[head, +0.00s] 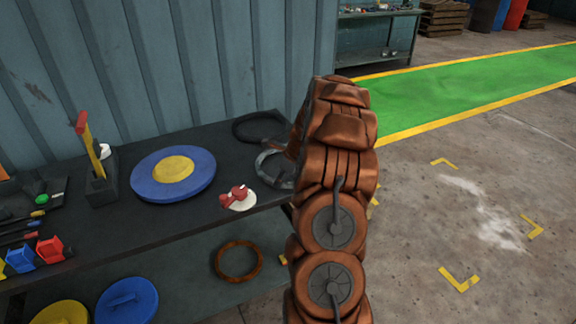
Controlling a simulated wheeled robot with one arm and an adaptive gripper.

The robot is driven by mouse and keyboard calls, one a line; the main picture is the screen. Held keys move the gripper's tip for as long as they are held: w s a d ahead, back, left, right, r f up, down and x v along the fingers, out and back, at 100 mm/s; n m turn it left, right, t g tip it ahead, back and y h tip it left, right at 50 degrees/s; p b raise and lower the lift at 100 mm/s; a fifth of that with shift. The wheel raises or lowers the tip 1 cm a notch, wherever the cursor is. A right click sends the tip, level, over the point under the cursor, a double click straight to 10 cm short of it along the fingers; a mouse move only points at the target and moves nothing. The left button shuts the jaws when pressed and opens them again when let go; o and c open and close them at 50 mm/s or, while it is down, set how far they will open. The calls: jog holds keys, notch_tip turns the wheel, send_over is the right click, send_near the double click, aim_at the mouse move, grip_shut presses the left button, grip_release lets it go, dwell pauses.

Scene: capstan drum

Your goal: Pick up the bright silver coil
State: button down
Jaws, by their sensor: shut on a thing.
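The silver coil (266,175) is a grey ring at the right end of the dark workbench. Its right side is partly hidden behind my copper-coloured arm. A small part of my gripper (292,149) shows at the coil's upper right, beside the arm. The gripper is shut on the coil there, but its fingertips are mostly hidden. I cannot tell whether the coil touches the bench top or hangs just above it.
A black coil (241,134) lies just behind. A red-and-white part (238,197), a blue-and-yellow disc (149,186) and tools stand on the workbench (190,228). A copper coil (218,264) lies on the lower shelf. Open floor (430,220) is at right.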

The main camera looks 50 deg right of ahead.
dwell(0.4)
jog(key=shift+w+d+r+b, duration=0.15)
jog(key=shift+r+b, duration=0.3)
jog(key=shift+r, duration=0.4)
jog(key=shift+r+b, duration=0.4)
jog(key=shift+r, duration=0.5)
jog(key=s+r+b, duration=0.1)
jog(key=s+b, duration=0.3)
jog(key=s, duration=1.2)
jog(key=shift+d+r, duration=0.3)
jog(key=shift+d, duration=0.05)
jog(key=shift+s, duration=0.1)
